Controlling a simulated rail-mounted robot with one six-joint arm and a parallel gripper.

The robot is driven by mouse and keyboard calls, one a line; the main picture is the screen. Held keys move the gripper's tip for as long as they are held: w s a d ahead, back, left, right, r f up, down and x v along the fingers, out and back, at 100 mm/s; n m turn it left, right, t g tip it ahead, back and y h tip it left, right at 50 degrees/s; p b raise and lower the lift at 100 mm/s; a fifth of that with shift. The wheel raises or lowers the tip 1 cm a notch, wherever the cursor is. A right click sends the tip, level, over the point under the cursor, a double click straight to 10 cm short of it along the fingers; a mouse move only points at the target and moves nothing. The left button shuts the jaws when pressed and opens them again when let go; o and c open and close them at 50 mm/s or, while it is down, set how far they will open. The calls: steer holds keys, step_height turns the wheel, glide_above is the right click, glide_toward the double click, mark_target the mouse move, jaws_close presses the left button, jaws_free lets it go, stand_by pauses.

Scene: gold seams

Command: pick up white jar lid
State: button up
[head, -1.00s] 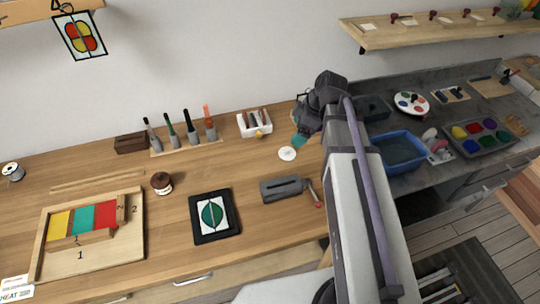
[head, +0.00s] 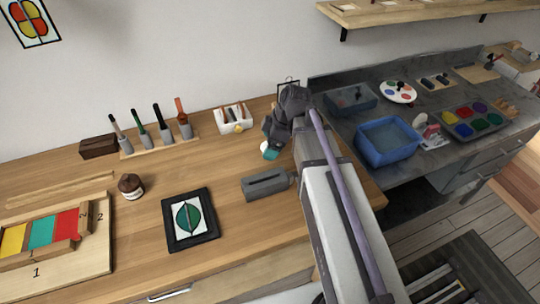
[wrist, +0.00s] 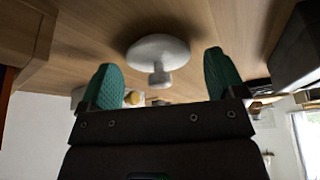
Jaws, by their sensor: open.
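The white jar lid (wrist: 158,50) shows in the wrist view as a round disc with a knob, on the wooden bench top. My gripper (wrist: 162,75) is open, with one teal finger pad on each side of the lid's knob in the picture. I see no contact between the pads and the lid. In the head view my gripper (head: 269,151) is low over the bench, left of the grey slotted block's far right end. The gripper and arm hide most or all of the lid there.
A white tray (head: 221,124) of tools stands just behind my gripper. A grey slotted block (head: 264,184) lies in front of it. A blue basin (head: 365,155) is to the right.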

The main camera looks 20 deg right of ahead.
steer(key=shift+r, duration=0.1)
steer(key=c, duration=1)
